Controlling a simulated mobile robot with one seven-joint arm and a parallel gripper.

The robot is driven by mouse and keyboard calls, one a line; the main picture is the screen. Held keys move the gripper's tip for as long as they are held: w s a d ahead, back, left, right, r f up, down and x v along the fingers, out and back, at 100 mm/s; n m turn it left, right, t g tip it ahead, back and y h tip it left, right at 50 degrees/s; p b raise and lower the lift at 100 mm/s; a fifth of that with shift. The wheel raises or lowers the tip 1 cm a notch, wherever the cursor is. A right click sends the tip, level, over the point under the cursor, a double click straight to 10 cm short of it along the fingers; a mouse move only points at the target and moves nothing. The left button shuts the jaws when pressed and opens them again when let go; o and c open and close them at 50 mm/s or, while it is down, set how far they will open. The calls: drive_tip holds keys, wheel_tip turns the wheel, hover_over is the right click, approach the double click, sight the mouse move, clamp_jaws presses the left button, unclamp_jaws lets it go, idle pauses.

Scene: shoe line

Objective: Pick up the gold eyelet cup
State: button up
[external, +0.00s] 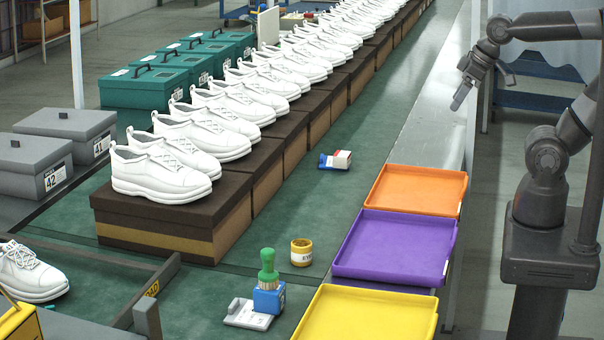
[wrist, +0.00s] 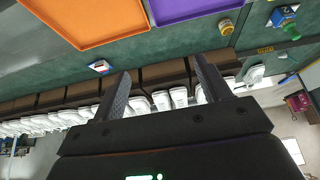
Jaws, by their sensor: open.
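The gold eyelet cup (external: 301,252) is a small round gold container with a pale label band. It stands on the green table, left of the purple tray and beside the blue block with the green-handled brush. It also shows in the wrist view (wrist: 226,27), near the top right. My gripper (external: 470,93) is raised at the upper right in the external view, beyond the table's right edge and far from the cup. In the wrist view my gripper (wrist: 160,82) has its two fingers spread wide with nothing between them.
Orange (external: 414,190), purple (external: 393,246) and yellow (external: 365,316) trays line the table's right side. The green-handled brush (external: 267,266) stands in a blue holder (external: 268,298) close to the cup. White shoes on brown boxes (external: 172,217) run along the left. A small red, white and blue box (external: 336,160) lies mid-table.

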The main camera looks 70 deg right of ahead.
drive_tip(key=w+a+g, duration=0.2)
drive_tip(key=w+a, duration=0.2)
drive_tip(key=w, duration=0.8)
drive_tip(key=n+g, duration=0.2)
drive_tip(key=g, duration=0.2)
hover_over(301, 242)
drive_tip(key=f, duration=2.3)
drive_tip(key=shift+s+d+f, duration=0.1)
drive_tip(key=shift+d+f, duration=0.05)
drive_tip(key=shift+d, duration=0.2)
wheel_tip(301, 242, down, 5)
drive_tip(key=shift+r, duration=0.15)
drive_tip(key=shift+a+f, duration=0.2)
drive_tip(key=shift+f, duration=1.3)
drive_tip(key=shift+a+f, duration=0.2)
drive_tip(key=shift+f, duration=1.25)
drive_tip(key=shift+c, duration=0.3)
drive_tip(key=c, duration=1.1)
